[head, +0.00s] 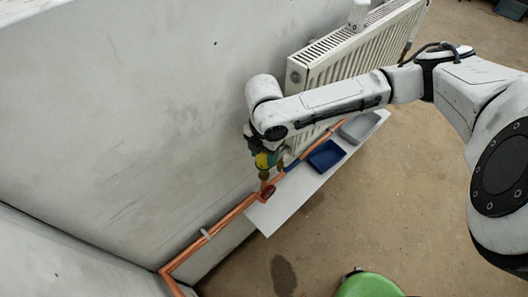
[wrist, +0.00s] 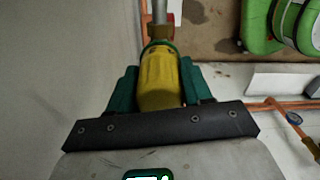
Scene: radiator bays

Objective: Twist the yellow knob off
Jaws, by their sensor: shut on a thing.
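The yellow knob (wrist: 159,80) is a ribbed cylinder with a green ring at its far end, in line with a brass fitting (wrist: 160,32) on a pipe. My gripper (wrist: 157,70) has its teal fingers on both sides of the knob and is shut on it. In the head view the yellow knob (head: 262,160) shows small below my wrist, close to the wall and above the copper pipe. My gripper (head: 267,156) partly covers it there. I cannot tell whether the knob has turned or come free of the fitting.
A white radiator (head: 345,55) hangs on the wall behind my arm. A white shelf (head: 273,212) below carries a blue tray (head: 325,155) and a grey tray (head: 362,127). Copper pipe (head: 220,226) runs low along the wall, with a red part (head: 267,193) near the knob.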

